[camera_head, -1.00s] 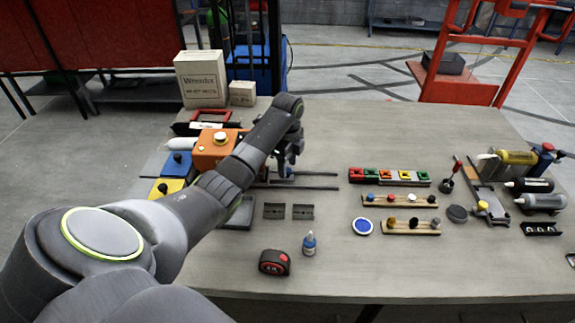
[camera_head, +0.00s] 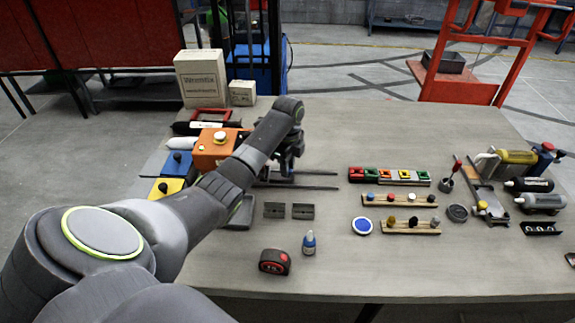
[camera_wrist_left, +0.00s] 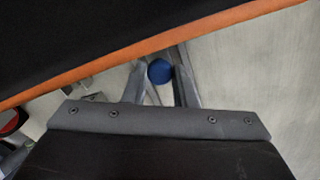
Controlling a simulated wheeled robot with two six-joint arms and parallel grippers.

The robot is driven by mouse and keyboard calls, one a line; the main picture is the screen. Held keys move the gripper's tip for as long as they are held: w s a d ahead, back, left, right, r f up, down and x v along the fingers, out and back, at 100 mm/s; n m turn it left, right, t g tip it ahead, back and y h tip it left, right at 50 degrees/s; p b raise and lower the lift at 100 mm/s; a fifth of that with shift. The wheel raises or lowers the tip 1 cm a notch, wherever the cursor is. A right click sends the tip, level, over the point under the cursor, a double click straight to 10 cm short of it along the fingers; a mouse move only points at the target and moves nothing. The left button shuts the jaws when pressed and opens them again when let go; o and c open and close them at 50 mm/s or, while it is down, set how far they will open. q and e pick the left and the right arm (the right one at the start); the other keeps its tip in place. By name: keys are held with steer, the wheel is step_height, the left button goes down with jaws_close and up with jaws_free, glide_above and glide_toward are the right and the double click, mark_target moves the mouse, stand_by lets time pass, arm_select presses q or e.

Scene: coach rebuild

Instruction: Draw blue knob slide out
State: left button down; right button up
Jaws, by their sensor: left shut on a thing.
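In the left wrist view a round blue knob (camera_wrist_left: 160,71) sits between the two fingers of my left gripper (camera_wrist_left: 162,72), which is shut on it. A black face with an orange edge (camera_wrist_left: 130,50) runs across the top of that view, close to the knob. The knob is hidden by my arm in the head view. My right gripper does not show.
A tape measure (camera_head: 274,262) and a small blue-capped bottle (camera_head: 309,243) stand in front. Bare tabletop (camera_head: 340,125) lies behind the gripper. Coloured blocks (camera_head: 390,175) stand to the right.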

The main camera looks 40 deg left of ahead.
arm_select(q)
steer(key=w+d+b, duration=0.1)
steer(key=w+d, duration=0.1)
steer(key=d, duration=0.2)
steer(key=w+d+b, duration=0.1)
steer(key=w+d, duration=0.1)
steer(key=d, duration=0.1)
steer(key=w+d+b, duration=0.1)
steer(key=w+d, duration=0.2)
steer(key=d, duration=0.1)
steer(key=shift+w+d+f, duration=0.1)
steer(key=shift+d, duration=0.25)
steer(key=shift+w+d, duration=0.1)
steer(key=shift+d, duration=0.1)
steer(key=shift+r, duration=0.2)
steer(key=c, duration=1.5)
jaws_free()
steer(key=shift+d, duration=0.1)
steer(key=o, duration=0.3)
steer(key=shift+w+d, duration=0.1)
steer(key=shift+o, duration=0.2)
steer(key=shift+f, duration=0.1)
